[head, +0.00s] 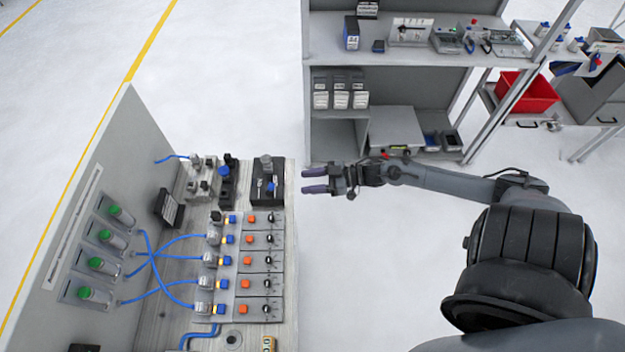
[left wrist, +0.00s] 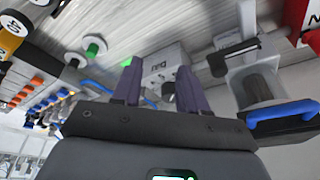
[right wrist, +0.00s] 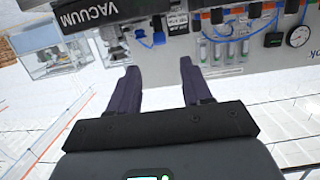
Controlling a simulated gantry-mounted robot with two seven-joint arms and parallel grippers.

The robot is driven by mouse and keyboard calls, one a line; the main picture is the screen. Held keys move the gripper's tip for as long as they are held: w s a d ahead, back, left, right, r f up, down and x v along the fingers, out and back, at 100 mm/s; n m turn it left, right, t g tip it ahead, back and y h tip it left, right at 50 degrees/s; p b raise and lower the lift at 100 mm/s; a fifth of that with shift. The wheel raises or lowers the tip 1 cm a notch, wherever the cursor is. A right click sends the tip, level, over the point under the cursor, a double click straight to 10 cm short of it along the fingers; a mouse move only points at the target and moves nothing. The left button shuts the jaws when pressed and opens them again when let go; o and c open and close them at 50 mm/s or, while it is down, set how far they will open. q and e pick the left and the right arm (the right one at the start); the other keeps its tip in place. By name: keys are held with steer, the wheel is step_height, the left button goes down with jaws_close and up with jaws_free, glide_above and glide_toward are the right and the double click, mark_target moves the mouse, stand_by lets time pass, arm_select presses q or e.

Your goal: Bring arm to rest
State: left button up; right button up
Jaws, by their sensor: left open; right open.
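My right gripper (head: 316,180) is open and empty in the head view. It hangs over open floor just right of the workbench (head: 160,318), apart from it, with its fingers pointing left. In the right wrist view, its two dark purple fingers (right wrist: 158,88) stand wide apart with nothing between them. My left gripper is out of the head view. In the left wrist view, its fingers (left wrist: 158,85) are apart, and a grey labelled box (left wrist: 162,72) shows beyond and between them. I cannot tell whether the fingers touch that box.
The bench carries a panel with orange buttons (head: 249,239), blue hoses (head: 165,255) and a black device (head: 267,186). An upright board with green-capped gauges (head: 95,262) stands at left. Shelves (head: 385,85) and a red bin (head: 530,93) lie behind the right arm.

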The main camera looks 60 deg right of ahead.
steer(key=shift+s+d, duration=0.15)
steer(key=shift+s, duration=0.05)
stand_by(0.4)
